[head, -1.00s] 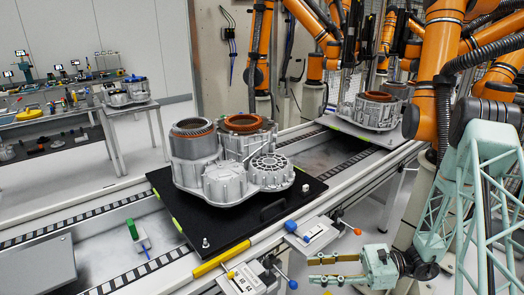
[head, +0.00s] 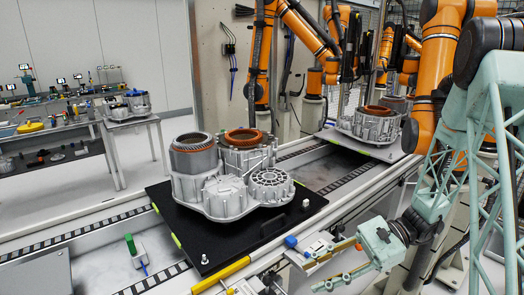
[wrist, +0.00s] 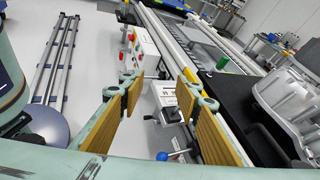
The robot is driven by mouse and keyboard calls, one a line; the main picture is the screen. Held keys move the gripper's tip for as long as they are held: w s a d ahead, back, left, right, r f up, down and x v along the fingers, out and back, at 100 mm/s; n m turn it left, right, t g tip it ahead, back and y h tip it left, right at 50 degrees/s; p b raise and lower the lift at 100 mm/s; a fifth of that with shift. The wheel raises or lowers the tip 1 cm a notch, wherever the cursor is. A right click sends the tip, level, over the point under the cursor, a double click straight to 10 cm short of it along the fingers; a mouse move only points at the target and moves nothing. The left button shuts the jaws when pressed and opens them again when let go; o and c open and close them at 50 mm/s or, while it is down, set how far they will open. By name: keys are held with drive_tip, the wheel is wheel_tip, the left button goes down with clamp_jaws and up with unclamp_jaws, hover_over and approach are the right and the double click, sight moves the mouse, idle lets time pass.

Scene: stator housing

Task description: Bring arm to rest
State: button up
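My gripper (head: 318,270) is in the lower right of the head view, in front of the conveyor's near edge. Its two yellow-padded fingers are apart and point to the left, with nothing between them. In the wrist view the gripper (wrist: 164,88) also shows open and empty, with floor and rail fittings beyond it. The stator housing (head: 222,196), grey metal with a copper-coloured ring on top, stands on a black pallet (head: 265,228), clear of my gripper. Part of it shows at the right of the wrist view (wrist: 295,105).
A second housing (head: 367,122) stands farther along the line, near orange arms (head: 437,75). In the wrist view, open floor (wrist: 110,60) lies to the left.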

drive_tip(key=s+d+r+n+t+h, duration=0.3)
drive_tip(key=s+r+n+h, duration=0.3)
drive_tip(key=s+r, duration=0.7)
drive_tip(key=s+d+r+n+t+h, duration=0.3)
drive_tip(key=s+r+n+h, duration=0.4)
drive_tip(key=s+r, duration=0.7)
drive_tip(key=shift+r+t+h, duration=0.3)
drive_tip(key=shift+r, duration=0.15)
idle(1.1)
drive_tip(key=shift+d, duration=0.1)
idle(3.2)
